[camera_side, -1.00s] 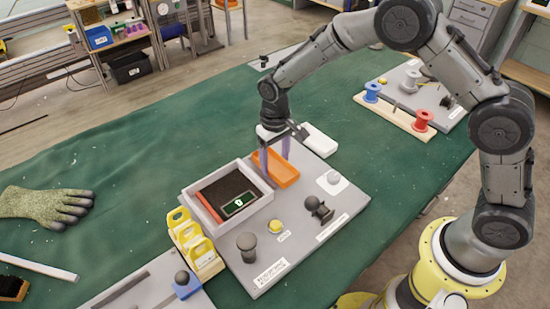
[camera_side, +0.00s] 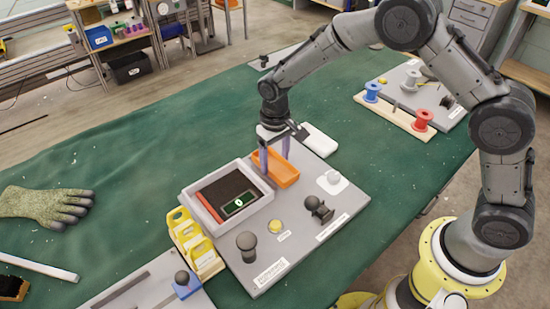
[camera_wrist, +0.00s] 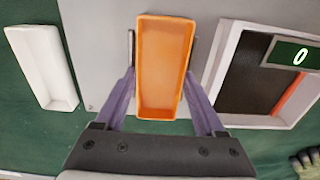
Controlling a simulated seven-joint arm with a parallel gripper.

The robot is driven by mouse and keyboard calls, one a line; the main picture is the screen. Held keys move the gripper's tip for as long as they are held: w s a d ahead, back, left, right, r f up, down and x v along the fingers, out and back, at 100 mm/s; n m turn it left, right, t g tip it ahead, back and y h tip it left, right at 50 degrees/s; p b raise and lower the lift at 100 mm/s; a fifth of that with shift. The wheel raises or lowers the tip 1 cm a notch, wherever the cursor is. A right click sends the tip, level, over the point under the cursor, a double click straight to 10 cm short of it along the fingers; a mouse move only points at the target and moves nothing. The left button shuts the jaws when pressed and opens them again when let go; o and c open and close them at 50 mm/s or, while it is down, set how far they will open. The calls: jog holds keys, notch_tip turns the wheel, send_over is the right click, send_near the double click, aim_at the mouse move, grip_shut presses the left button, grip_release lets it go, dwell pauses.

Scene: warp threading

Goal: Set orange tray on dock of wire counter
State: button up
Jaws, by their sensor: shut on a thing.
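The orange tray (camera_side: 283,169) is an empty, shallow oblong tray at the far edge of the grey board, right of the wire counter. My gripper (camera_side: 274,158) is shut on the orange tray, with a purple finger at each long side. In the wrist view the orange tray (camera_wrist: 160,70) lies lengthwise between the fingers (camera_wrist: 160,85). I cannot tell whether it rests on the board or hangs just above. The wire counter (camera_side: 239,203) has a display reading 0, over a dark bed in a pale frame (camera_wrist: 228,65). I cannot make out a separate dock.
A white tray (camera_side: 319,140) lies right of the orange one. The grey board (camera_side: 300,240) also carries a dark knob (camera_side: 246,241), a yellow button (camera_side: 276,227) and a dark clamp-like part (camera_side: 319,209). Yellow holders (camera_side: 193,239) stand left of the counter.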

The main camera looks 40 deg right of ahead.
jog(key=shift+f, duration=0.2)
jog(key=o, duration=1.4)
jog(key=shift+c, duration=0.2)
jog(key=shift+r, duration=3.5)
